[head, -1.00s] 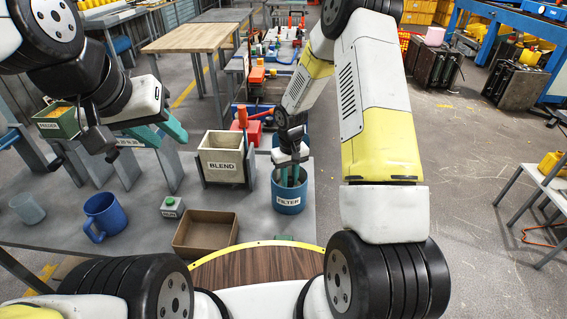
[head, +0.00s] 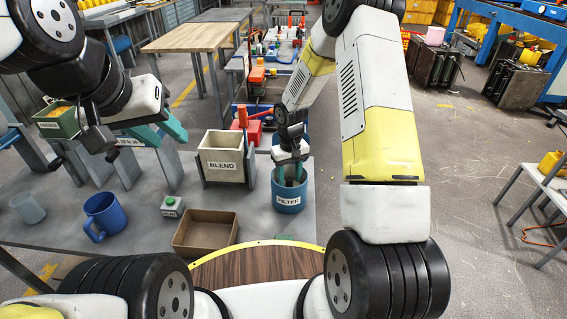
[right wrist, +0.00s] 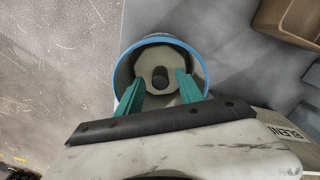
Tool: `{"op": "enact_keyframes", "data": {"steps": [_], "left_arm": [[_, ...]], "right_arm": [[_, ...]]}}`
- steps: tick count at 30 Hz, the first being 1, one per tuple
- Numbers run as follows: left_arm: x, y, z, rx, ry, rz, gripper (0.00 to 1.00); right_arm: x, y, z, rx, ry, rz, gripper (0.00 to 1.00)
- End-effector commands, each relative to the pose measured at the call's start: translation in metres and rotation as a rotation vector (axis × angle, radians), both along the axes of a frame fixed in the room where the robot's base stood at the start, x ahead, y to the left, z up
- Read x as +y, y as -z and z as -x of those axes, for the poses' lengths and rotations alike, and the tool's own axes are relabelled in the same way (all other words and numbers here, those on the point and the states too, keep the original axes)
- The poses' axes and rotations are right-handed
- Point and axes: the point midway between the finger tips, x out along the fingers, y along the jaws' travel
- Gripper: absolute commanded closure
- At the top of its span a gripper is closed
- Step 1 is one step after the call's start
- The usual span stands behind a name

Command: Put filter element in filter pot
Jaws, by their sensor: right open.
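The blue filter pot (head: 289,201), labelled FILTER, stands upright near the right edge of the grey table. In the right wrist view its blue rim (right wrist: 204,70) surrounds a round cream filter element (right wrist: 146,82) with a dark knob or hole at its centre. The element sits inside the pot; how deep it sits is hard to tell. My right gripper (head: 290,178) points down into the pot. Its teal fingers (right wrist: 160,84) are apart on either side of the dark centre, with no visible contact. My left gripper (head: 162,134) hangs empty above the table's left side, its fingers apart.
A cream BLEND box (head: 222,167) stands left of the pot in a grey stand. An open brown box (head: 206,232), a small grey block with a green button (head: 172,207) and a blue mug (head: 104,215) stand nearer. A clear cup (head: 27,208) is at far left.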

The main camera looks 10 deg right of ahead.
Motion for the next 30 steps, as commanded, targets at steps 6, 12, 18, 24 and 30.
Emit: {"op": "enact_keyframes", "data": {"steps": [6,12,18,24,30], "left_arm": [[0.000,0.000,0.000,0.000,0.000,0.000,0.64],[0.000,0.000,0.000,0.000,0.000,0.000,0.64],[0.000,0.000,0.000,0.000,0.000,0.000,0.64],[0.000,0.000,0.000,0.000,0.000,0.000,0.64],[0.000,0.000,0.000,0.000,0.000,0.000,0.64]], "right_arm": [[0.000,-0.048,-0.001,-0.006,0.002,-0.002,0.56],[0.000,-0.087,0.000,-0.004,0.001,-0.001,0.56],[0.000,-0.108,0.000,-0.002,0.000,-0.002,0.56],[-0.007,-0.155,0.013,-0.057,0.023,-0.005,0.56],[-0.019,-0.241,0.060,-0.178,0.077,-0.034,0.56]]}}
